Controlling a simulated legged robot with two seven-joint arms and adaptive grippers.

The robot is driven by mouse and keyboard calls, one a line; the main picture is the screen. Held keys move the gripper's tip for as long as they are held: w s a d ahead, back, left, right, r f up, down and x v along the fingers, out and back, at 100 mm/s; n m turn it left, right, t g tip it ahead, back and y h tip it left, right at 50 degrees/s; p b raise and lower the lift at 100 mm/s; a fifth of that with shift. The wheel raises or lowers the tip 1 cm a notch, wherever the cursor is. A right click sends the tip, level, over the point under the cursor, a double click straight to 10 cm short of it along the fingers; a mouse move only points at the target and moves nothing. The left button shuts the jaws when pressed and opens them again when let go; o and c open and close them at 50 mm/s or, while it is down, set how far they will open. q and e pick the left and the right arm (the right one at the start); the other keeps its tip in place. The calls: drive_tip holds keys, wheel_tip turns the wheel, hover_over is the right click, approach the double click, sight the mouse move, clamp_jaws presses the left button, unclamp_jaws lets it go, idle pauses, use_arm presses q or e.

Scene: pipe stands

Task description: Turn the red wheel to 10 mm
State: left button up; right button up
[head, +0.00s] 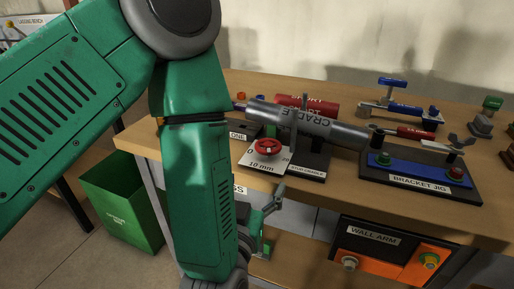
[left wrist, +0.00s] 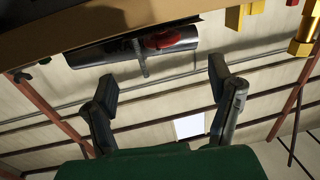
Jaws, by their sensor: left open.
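The red wheel (head: 267,147) sits on a pale plate (head: 262,161) marked 0 and 10 mm, near the bench's front edge in the head view. The wheel's exact setting is too small to read. My left gripper (head: 272,204) is below and in front of the wheel, apart from it, partly hidden by my green arm. In the left wrist view my left gripper (left wrist: 163,84) shows two dark fingers spread wide with nothing between them. A grey pipe (left wrist: 110,52) and a red part (left wrist: 160,43) lie beyond the fingertips. My right gripper is not in view.
A large grey pipe (head: 308,122) rests on the cradle behind the wheel. The bracket jig (head: 416,184) stands to the right. The wall arm panel (head: 384,256) is below the bench edge. A green bin (head: 120,205) stands on the floor at left.

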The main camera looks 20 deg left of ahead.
sight(268, 148)
use_arm(q)
drive_tip(key=w, duration=0.4)
drive_tip(key=w+a, duration=0.1)
drive_tip(key=w, duration=0.7)
drive_tip(key=shift+w+a, duration=0.35)
drive_tip(key=shift+w, duration=0.05)
drive_tip(key=shift+w+d+r, duration=0.1)
drive_tip(key=shift+w+d, duration=0.15)
drive_tip(key=shift+d, duration=0.1)
drive_tip(key=shift+a, duration=0.35)
drive_tip(key=c, duration=1.2)
